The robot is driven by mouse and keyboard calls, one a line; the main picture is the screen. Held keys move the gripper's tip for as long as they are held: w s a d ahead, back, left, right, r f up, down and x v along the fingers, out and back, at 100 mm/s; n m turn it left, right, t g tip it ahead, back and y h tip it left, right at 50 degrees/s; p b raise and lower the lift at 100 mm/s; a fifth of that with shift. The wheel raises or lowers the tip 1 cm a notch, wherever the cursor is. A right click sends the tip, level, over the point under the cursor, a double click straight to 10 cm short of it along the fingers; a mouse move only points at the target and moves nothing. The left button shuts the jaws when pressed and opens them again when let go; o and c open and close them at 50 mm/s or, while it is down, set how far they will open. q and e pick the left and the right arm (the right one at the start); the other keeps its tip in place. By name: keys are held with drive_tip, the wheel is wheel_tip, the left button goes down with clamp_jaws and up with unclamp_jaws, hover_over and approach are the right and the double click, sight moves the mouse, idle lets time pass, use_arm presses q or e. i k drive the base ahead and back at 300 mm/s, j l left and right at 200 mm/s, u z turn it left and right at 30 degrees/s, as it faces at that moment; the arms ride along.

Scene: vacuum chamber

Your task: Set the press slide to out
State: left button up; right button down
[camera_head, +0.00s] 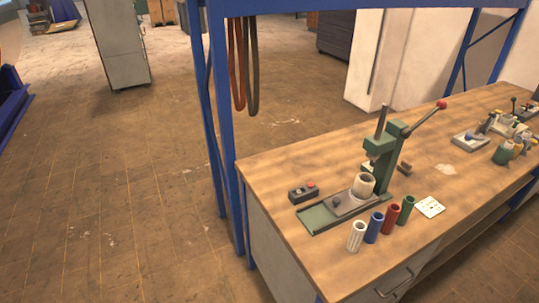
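A green hand press (388,158) stands on the wooden workbench, its lever with a red knob raised toward the upper right. A grey slide plate (350,204) with a small dark knob lies on the press's long green base rail (318,217). A pale hollow cylinder (364,184) stands on the slide's right part, near and below the press head. The rail's left end is bare beyond the slide. Neither of my grippers is in view.
White (356,236), blue (374,228), red (390,219) and green (406,209) cylinders stand in front of the press. A small control box (303,192) sits behind the rail. A white card (430,207) lies right. A blue frame post (226,140) rises at the bench's left end; the floor left is open.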

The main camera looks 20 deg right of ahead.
sight(352, 197)
drive_tip(key=z, duration=1.3)
